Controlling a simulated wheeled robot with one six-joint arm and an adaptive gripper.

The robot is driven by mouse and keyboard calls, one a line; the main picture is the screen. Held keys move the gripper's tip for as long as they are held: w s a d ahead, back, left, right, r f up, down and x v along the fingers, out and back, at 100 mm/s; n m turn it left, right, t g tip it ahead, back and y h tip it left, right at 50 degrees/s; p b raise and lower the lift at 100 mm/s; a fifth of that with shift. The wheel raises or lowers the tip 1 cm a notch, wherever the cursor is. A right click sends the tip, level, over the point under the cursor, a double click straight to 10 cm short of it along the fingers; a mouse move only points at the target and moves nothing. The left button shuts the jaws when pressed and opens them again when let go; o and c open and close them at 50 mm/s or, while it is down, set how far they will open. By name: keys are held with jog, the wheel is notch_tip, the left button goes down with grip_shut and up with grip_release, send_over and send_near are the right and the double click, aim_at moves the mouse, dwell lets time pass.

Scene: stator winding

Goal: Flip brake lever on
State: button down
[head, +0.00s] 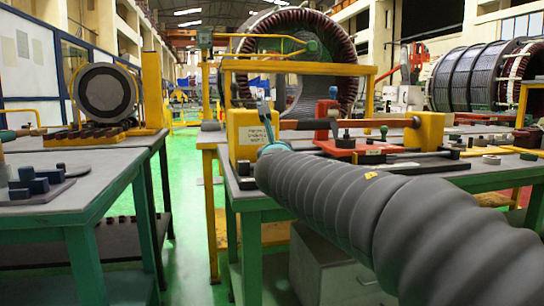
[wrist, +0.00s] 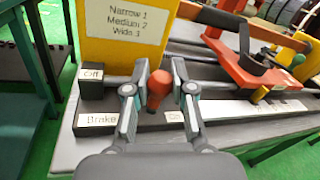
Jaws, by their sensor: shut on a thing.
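The brake lever (wrist: 158,86), with a reddish-brown knob, stands on a dark base in the wrist view. My gripper (wrist: 160,74) is shut on the lever, one grey finger on each side of the knob. An "Off" label (wrist: 91,75) is on a dark block to the left. A "Brake" label (wrist: 97,120) lies at the front left of the base. An "On" label (wrist: 175,116) lies partly hidden behind the right finger, and the lever is nearer to it than to "Off". In the head view my gripper (head: 267,135) is beside the yellow block, and the lever is hidden.
The yellow block (wrist: 112,48) with a "Narrow, Medium, Wide" label stands just behind the lever. A red fixture (wrist: 245,65) and metal rods lie to the right. In the head view, a green-framed bench (head: 95,205) stands left across a clear green aisle.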

jog(key=shift+d+n+y, duration=0.2)
jog(key=shift+n+y, duration=0.1)
jog(key=shift+y, duration=0.1)
jog(key=c, duration=1)
grip_release()
jog(key=shift+o, duration=0.2)
jog(key=shift+s, duration=0.1)
jog(key=s+d, duration=0.1)
jog(key=s, duration=1)
jog(key=shift+s+d, duration=0.15)
jog(key=shift+s, duration=0.25)
